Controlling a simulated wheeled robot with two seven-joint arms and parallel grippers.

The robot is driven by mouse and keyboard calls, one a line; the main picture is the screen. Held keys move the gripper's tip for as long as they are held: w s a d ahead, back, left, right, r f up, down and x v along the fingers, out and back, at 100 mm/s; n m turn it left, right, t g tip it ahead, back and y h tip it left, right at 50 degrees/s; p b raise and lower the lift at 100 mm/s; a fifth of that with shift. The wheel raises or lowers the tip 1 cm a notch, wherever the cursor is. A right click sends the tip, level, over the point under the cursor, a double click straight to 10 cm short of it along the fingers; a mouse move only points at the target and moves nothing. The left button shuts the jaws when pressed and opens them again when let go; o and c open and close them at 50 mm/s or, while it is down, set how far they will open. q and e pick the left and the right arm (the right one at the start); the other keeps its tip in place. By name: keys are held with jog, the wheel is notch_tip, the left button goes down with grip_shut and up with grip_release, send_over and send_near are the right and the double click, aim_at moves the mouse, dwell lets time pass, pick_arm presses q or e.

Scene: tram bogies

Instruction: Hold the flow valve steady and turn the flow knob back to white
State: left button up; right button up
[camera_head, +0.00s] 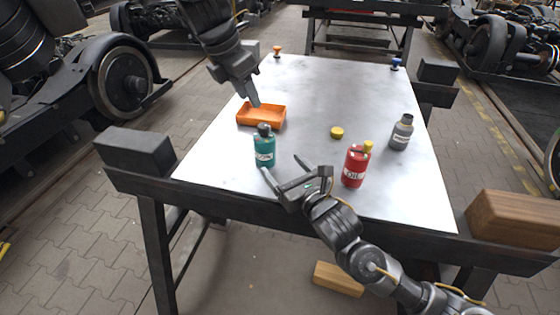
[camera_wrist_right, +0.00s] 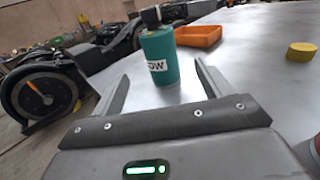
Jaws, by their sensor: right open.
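The flow valve is a teal canister (camera_head: 264,150) with a white label, upright on the table. The flow knob (camera_head: 264,129) is the dark piece on its top; no white shows on it. In the right wrist view the canister (camera_wrist_right: 160,58) stands just beyond the fingers, its label partly readable as "OW", with the dark knob (camera_wrist_right: 165,14) above. My right gripper (camera_head: 284,170) is open and empty, low over the table, its fingers pointing at the canister but apart from it. My left gripper (camera_head: 255,104) is above the orange tray, behind the canister; its finger gap is not clear.
The orange tray (camera_head: 246,120) lies behind the canister. A red oil bottle (camera_head: 354,171), a grey bottle (camera_head: 401,136) and a yellow cap (camera_head: 337,132) stand to the right. Small orange (camera_head: 277,52) and blue (camera_head: 396,64) pieces sit at the far edge.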

aim_at(270, 151)
jog(key=x, duration=1)
jog(key=shift+w+a+r, duration=0.1)
jog(key=shift+w+r, duration=0.05)
jog(key=shift+w, duration=0.1)
jog(key=c, duration=1.1)
pick_arm(q)
jog(key=shift+o, duration=1.4)
jog(key=shift+r, duration=0.25)
jog(key=shift+o, duration=0.5)
jog(key=shift+s+r+t+y, duration=0.15)
jog(key=shift+s+r+t, duration=0.1)
jog(key=shift+r, duration=0.3)
jog(key=shift+s+r+t+y, duration=0.15)
jog(key=shift+r+t, duration=0.1)
jog(key=shift+r, duration=0.25)
pick_arm(e)
jog(key=shift+s, duration=0.1)
pick_arm(q)
jog(key=shift+s+d+f+n+t, duration=0.1)
jog(key=shift+s+d+f+n, duration=0.1)
jog(key=shift+n, duration=0.65)
jog(key=shift+s+d+f+n+t, duration=0.1)
jog(key=shift+s+n, duration=0.05)
jog(key=shift+n, duration=0.65)
jog(key=shift+s+d+f+n+t, duration=0.1)
jog(key=shift+s+d+n, duration=0.1)
jog(key=shift+n, duration=0.65)
